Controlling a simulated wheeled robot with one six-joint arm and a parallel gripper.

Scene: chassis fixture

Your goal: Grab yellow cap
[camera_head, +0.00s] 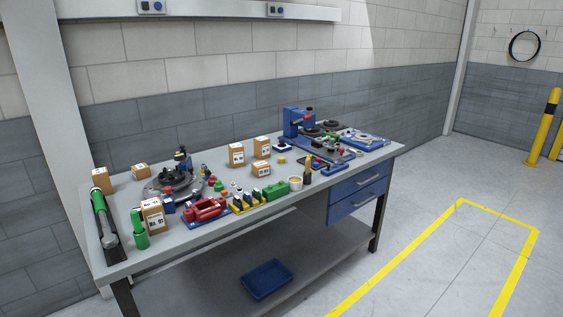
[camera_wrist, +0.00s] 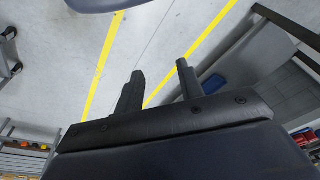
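A small yellow piece (camera_head: 281,160), which looks like the yellow cap, sits on the workbench (camera_head: 225,237) to the right of the cardboard boxes. It is too small to make out in detail. My gripper (camera_wrist: 160,69) shows in the wrist view with its two dark fingers apart and nothing between them. It points over the floor, beside the bench, away from the tabletop items. My gripper does not show in the head view, and the yellow piece does not show in the wrist view.
A blue tray (camera_head: 266,280) lies on the lower shelf. Floor right of the bench is clear, with yellow lines (camera_head: 400,257).

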